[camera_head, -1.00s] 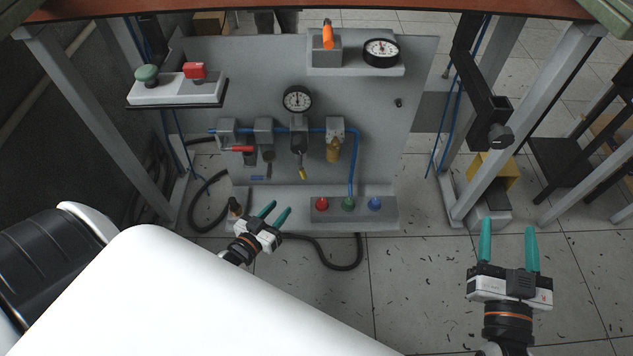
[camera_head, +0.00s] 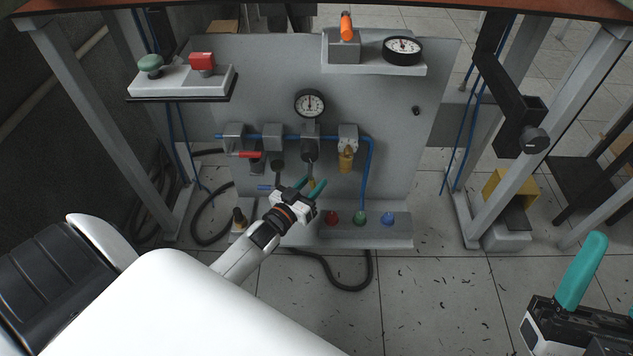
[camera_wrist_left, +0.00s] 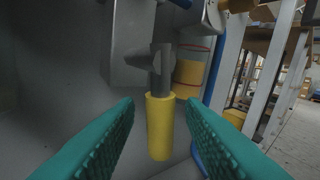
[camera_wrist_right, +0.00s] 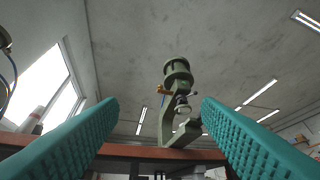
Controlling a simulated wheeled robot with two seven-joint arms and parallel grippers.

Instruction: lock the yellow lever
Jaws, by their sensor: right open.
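The yellow lever (camera_wrist_left: 160,125) hangs downward from its dark stem in the left wrist view. It lies between the two teal fingers of my left gripper (camera_wrist_left: 160,130), with gaps on both sides. In the head view my left gripper (camera_head: 309,188) is open just below the row of valves, and it hides most of the lever. My right gripper (camera_wrist_right: 160,120) is open and empty in the right wrist view, pointing up toward the ceiling. In the head view only part of it shows at the lower right.
A grey panel (camera_head: 410,140) carries a gauge (camera_head: 310,103), a red-handled valve (camera_head: 249,155), a brass-coloured filter (camera_head: 346,160) and blue pipe. A base with red, green and blue buttons (camera_head: 360,218) sits below.

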